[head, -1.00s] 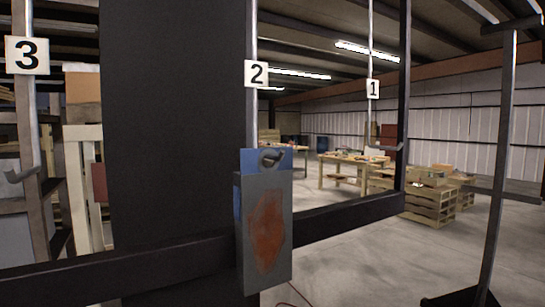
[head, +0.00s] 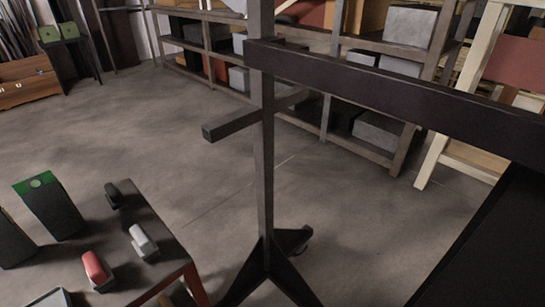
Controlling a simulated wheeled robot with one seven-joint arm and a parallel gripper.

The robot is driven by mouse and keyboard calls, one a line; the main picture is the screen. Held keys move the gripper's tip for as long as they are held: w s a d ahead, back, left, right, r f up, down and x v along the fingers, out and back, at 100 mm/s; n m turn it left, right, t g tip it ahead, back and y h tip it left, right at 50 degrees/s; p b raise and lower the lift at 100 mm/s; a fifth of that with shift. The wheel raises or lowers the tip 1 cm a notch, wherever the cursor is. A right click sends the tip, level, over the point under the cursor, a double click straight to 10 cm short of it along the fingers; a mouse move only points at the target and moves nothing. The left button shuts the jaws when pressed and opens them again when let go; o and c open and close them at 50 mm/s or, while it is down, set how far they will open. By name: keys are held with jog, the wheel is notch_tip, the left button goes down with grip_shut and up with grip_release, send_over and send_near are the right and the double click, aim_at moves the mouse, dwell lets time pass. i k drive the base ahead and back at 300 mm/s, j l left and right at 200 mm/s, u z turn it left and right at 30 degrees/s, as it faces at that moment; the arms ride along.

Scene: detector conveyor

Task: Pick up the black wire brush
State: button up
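A small dark object (head: 113,195), which may be the black wire brush, lies at the far end of a low dark table at the lower left of the head view. It is too small and dim to be sure. A pale grey block-like item (head: 142,240) and a red one (head: 95,268) lie nearer on the same table (head: 168,247). My gripper is not in view.
A dark metal stand (head: 265,170) with splayed feet rises in the middle, and a dark beam (head: 400,95) crosses the right. Green-topped dark boxes (head: 48,208) stand at the left. Shelves with grey bins (head: 375,132) line the back. Open floor (head: 150,120) lies between.

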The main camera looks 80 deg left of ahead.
aim_at(116, 199)
jog(key=u, duration=3.5)
jog(key=z, duration=2.45)
jog(key=u, duration=2.4)
jog(key=i+l, duration=0.1)
jog(key=l+u, duration=0.05)
